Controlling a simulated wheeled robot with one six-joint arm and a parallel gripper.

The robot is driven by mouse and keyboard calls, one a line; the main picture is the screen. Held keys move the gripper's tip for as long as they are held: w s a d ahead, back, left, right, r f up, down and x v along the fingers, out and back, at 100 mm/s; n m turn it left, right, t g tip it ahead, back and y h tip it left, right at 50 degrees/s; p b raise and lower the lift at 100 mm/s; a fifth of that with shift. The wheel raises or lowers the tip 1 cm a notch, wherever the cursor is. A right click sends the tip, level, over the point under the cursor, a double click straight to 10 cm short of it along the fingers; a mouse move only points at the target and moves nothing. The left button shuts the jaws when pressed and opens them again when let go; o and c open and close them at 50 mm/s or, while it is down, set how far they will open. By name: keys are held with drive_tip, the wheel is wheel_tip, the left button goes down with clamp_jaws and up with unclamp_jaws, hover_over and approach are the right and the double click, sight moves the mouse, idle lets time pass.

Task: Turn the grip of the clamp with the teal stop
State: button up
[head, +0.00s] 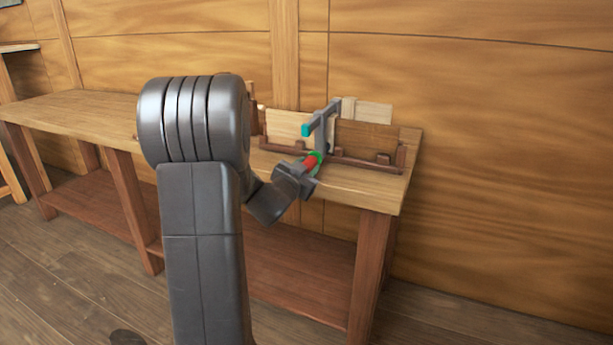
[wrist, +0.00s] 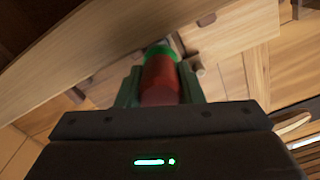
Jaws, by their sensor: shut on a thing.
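The clamp (head: 321,128) is a grey bar clamp on the boards at the right end of the workbench. Its teal stop (head: 306,130) shows at the end of its upper arm, pointing left. The clamp's red grip (head: 310,162) has a green collar and angles down toward my gripper. My gripper (head: 303,171) is shut on the red grip. In the wrist view the red grip (wrist: 160,80) sits between the two fingers of my gripper (wrist: 159,92), with a green part beyond it. Part of the grip is hidden by my gripper.
The workbench (head: 80,108) runs along the wooden wall, with a lower shelf (head: 290,265). Light and dark boards (head: 366,136) stand upright in a brown rack (head: 370,164) around the clamp. My arm hides the middle of the bench. The bench's left part is clear.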

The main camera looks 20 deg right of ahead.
drive_tip(key=shift+f+m+b, duration=0.1)
drive_tip(key=shift+m+b, duration=0.75)
drive_tip(key=shift+m, duration=0.05)
drive_tip(key=o, duration=1)
drive_tip(key=p+v, duration=0.1)
drive_tip(key=v, duration=1.3)
drive_tip(key=shift+d, duration=0.15)
